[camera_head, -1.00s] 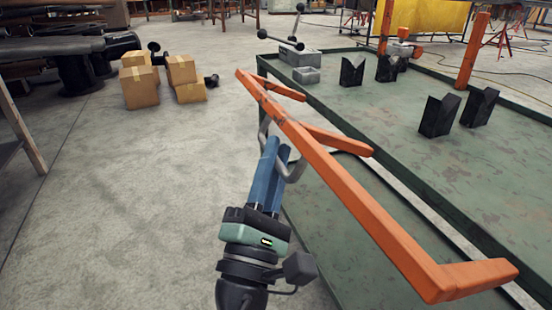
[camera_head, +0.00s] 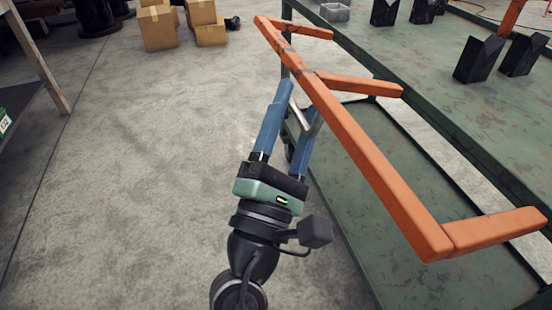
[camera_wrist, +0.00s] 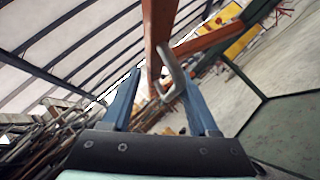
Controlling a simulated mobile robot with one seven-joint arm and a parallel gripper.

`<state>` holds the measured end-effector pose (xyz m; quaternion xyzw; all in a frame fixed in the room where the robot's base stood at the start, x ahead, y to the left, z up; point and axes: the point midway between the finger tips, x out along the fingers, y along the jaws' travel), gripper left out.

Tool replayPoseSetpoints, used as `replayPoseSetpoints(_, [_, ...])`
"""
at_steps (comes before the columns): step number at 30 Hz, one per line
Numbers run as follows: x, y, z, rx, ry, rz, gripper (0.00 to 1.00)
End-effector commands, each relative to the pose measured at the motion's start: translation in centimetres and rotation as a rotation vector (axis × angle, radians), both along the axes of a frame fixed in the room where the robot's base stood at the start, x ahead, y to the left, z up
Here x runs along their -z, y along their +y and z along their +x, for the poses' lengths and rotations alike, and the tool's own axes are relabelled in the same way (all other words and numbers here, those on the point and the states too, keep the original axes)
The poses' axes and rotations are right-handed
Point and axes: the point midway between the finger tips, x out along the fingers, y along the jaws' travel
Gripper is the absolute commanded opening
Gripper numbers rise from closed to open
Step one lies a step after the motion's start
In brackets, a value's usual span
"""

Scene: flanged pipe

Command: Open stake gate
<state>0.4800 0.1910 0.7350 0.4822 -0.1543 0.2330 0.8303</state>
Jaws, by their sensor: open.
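The orange stake gate (camera_head: 375,165) is a long bar with several short arms pointing right. In the head view it runs from the upper middle to the lower right, along the near side of the green table. A grey metal handle (camera_wrist: 175,72) is fixed to the gate; in the head view it is partly hidden by my fingers. My gripper (camera_head: 295,105) is open, with its two blue fingers apart. In the wrist view the handle lies between the fingers (camera_wrist: 161,78), closer to the right one. I cannot tell whether it touches that finger.
The green table (camera_head: 440,110) carries black V-shaped blocks (camera_head: 478,60) and a grey box (camera_head: 335,12), and has a lower shelf (camera_head: 400,200). Cardboard boxes (camera_head: 158,28) stand on the floor at the upper left. The concrete floor (camera_head: 130,170) left of my arm is clear.

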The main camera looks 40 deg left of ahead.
Motion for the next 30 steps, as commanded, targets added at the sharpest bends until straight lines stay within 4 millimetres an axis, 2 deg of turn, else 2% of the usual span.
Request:
replayPoseSetpoints(1, [0.9,0.1,-1.3,-0.012,-0.005,0.001,0.45])
replayPoseSetpoints(6, [2.7,-0.7,-4.4,-0.016,-0.005,-0.001,0.45])
replayPoseSetpoints(13, [4.4,-1.6,-7.4,-0.013,-0.004,0.0,0.45])
replayPoseSetpoints(18, [4.7,-2.0,-8.3,-0.011,-0.004,0.0,0.45])
replayPoseSetpoints(27, [4.6,-2.1,-8.4,-0.009,-0.004,0.0,0.45])
replayPoseSetpoints(30, [4.8,-1.9,-8.3,-0.016,-0.002,-0.006,0.29])
